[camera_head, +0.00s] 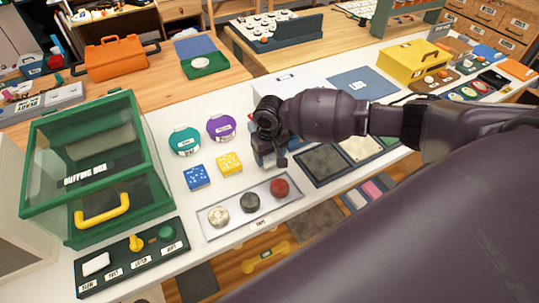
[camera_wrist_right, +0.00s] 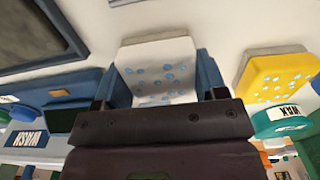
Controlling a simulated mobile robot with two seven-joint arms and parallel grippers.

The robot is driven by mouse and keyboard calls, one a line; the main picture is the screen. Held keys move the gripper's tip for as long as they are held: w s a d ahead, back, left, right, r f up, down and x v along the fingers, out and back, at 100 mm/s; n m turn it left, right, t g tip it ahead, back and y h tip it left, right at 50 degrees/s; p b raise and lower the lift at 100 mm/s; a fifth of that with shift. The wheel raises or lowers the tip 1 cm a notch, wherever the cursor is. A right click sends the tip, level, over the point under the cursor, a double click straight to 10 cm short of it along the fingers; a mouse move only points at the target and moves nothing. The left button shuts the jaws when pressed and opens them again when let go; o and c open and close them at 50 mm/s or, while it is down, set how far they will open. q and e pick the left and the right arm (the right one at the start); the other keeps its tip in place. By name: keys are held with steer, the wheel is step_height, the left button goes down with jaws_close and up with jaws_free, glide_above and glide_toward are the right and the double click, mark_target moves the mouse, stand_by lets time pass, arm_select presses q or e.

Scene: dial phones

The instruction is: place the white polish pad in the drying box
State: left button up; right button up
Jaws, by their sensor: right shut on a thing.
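The white polish pad (camera_wrist_right: 158,75) has blue dots and sits between the blue-sided fingers of my right gripper (camera_wrist_right: 160,92) in the right wrist view. In the head view, my right gripper (camera_head: 268,150) hangs over the white table, just right of the yellow pad; the arm and gripper hide the white pad there. I read no drying box label. A green glass-sided box (camera_head: 95,165) at the left is labelled BUFFING BOX. A white box (camera_head: 290,84) stands partly hidden behind my right arm. My left gripper is not in view.
A blue pad (camera_head: 196,177) and a yellow pad (camera_head: 230,163) lie left of my gripper, near teal (camera_head: 185,139) and purple (camera_head: 220,126) tubs. A grey tray (camera_head: 235,222) with three round pieces lies in front. Dark framed panels (camera_head: 325,163) lie at the right.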

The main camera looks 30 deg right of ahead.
steer(key=shift+f, duration=0.15)
steer(key=o, duration=0.9)
steer(key=shift+o, duration=0.2)
